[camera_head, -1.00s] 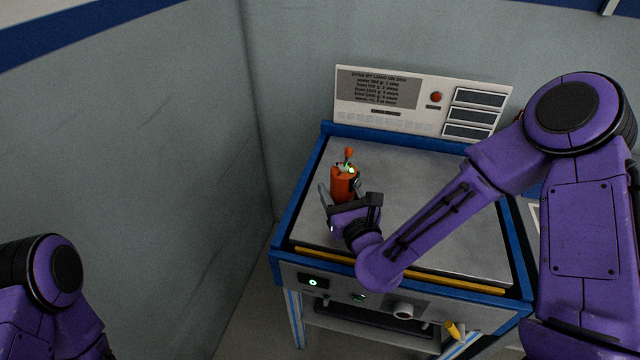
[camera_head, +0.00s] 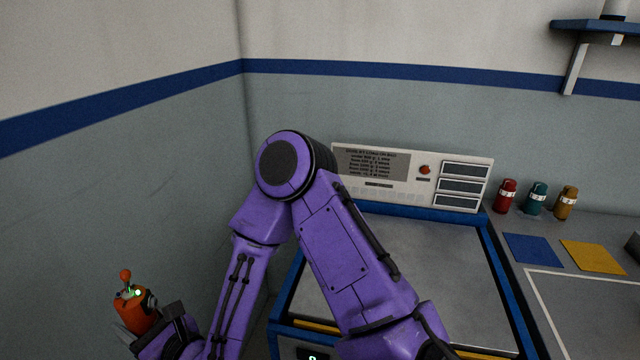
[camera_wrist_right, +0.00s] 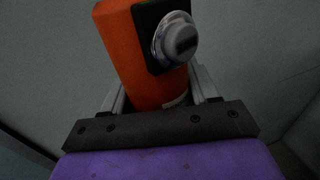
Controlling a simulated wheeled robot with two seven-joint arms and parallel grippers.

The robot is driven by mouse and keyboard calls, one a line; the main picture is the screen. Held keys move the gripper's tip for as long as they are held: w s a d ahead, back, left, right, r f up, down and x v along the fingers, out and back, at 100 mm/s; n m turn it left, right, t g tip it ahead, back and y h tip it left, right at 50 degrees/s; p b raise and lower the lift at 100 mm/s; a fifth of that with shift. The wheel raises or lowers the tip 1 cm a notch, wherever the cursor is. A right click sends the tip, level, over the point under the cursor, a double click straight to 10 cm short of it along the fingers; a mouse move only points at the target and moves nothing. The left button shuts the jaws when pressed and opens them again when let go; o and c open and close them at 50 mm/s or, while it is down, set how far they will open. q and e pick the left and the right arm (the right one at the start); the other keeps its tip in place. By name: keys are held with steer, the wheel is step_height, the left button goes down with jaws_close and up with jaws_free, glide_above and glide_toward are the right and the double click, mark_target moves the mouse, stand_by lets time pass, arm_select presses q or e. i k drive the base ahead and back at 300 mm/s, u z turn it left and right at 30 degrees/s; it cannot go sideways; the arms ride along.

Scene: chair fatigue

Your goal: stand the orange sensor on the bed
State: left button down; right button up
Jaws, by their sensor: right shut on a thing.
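The orange sensor (camera_head: 131,312) is a small cylinder with an orange knob on top, a green light and a dark side fitting. My right gripper (camera_head: 140,328) is shut on it and holds it in the air at the lower left of the head view, left of the bed. In the right wrist view the sensor (camera_wrist_right: 137,58) sits between the two fingers (camera_wrist_right: 158,92), its round grey knob showing. The bed (camera_head: 415,262) is a grey plate in a blue frame. My right arm hides part of its left and front. My left gripper is out of view.
A panel with a red button and several dark displays (camera_head: 410,178) stands behind the bed. To the right, a counter holds red (camera_head: 506,197), teal (camera_head: 536,199) and amber (camera_head: 566,203) bottles and blue (camera_head: 533,249) and yellow (camera_head: 593,257) squares. Walls close off the left and back.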

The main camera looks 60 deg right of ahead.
mark_target(438, 267)
steer(key=k, duration=0.6)
steer(key=z, duration=1.55)
steer(key=i, duration=0.5)
steer(key=u, duration=0.1)
